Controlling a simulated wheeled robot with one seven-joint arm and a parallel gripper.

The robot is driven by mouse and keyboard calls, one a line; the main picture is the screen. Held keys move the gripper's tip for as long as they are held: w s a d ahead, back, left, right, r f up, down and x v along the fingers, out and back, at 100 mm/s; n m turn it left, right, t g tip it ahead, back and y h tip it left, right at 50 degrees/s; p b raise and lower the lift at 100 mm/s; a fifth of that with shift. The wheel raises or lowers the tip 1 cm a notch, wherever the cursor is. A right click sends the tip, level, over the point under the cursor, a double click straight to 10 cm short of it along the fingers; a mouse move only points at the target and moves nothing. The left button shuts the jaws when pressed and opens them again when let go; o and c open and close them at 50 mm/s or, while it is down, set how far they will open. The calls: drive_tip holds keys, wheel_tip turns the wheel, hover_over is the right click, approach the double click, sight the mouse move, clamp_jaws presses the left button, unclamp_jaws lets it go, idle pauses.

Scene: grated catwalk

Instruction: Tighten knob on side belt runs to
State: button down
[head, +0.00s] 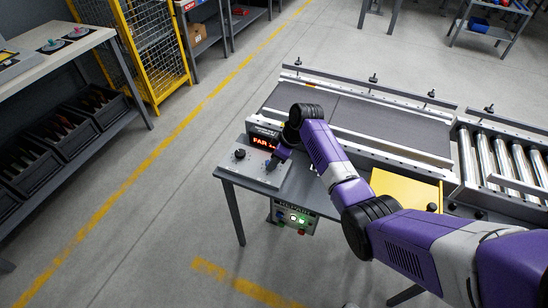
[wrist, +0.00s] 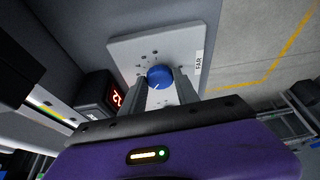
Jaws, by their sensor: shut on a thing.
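A blue knob (wrist: 159,77) with a pale pointer line sits on a light grey plate (wrist: 125,50) in the wrist view. A label reading FAR (wrist: 198,64) is on that plate beside the knob. My gripper (wrist: 162,88) is shut on the blue knob, a finger on each side. In the head view my gripper (head: 279,156) reaches down to the grey control panel (head: 252,172), and my arm hides the held knob. A black knob (head: 239,154) stands at the panel's left.
A dark conveyor belt (head: 350,117) with side rails lies behind the panel, with metal rollers (head: 490,165) to its right. A box with lit green buttons (head: 292,217) hangs below the table. A yellow cage (head: 155,45) and bench stand left; floor between is clear.

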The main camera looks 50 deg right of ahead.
drive_tip(key=m+p, duration=0.1)
drive_tip(key=m+h+p, duration=0.1)
drive_tip(key=m, duration=0.2)
drive_tip(key=shift+a+r+m+h+p, duration=0.15)
drive_tip(key=shift+a+m+h+p, duration=0.15)
drive_tip(key=shift+h+p, duration=0.1)
drive_tip(key=shift+a+m+h+p, duration=0.1)
drive_tip(key=shift+m+h+p, duration=0.75)
drive_tip(key=shift+m, duration=1.55)
drive_tip(key=c, duration=0.9)
unclamp_jaws()
drive_tip(key=v, duration=0.7)
drive_tip(key=shift+s+r, duration=0.15)
drive_tip(key=shift+r, duration=0.05)
drive_tip(key=shift+a, duration=0.15)
